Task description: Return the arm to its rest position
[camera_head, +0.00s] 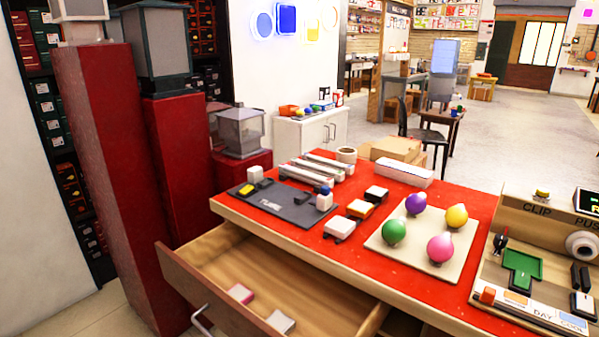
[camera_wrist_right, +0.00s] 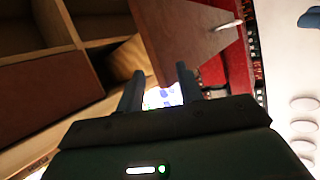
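No gripper shows in the head view. In the right wrist view my right gripper (camera_wrist_right: 158,84) has its two dark fingers apart, with nothing seen between them but a bright patch of background. A wooden drawer front with a pale handle (camera_wrist_right: 229,25) lies beyond the fingers there. In the head view the wooden drawer (camera_head: 235,270) stands pulled out from under the red-topped table (camera_head: 300,229). My left gripper is out of view.
The table carries a dark tray (camera_head: 270,205), a board (camera_head: 400,257) with several coloured balls, and a wooden panel (camera_head: 520,280) at right. Red pillars (camera_head: 100,170) stand left of the drawer. Wooden shelf compartments (camera_wrist_right: 95,25) are left of the fingers in the wrist view.

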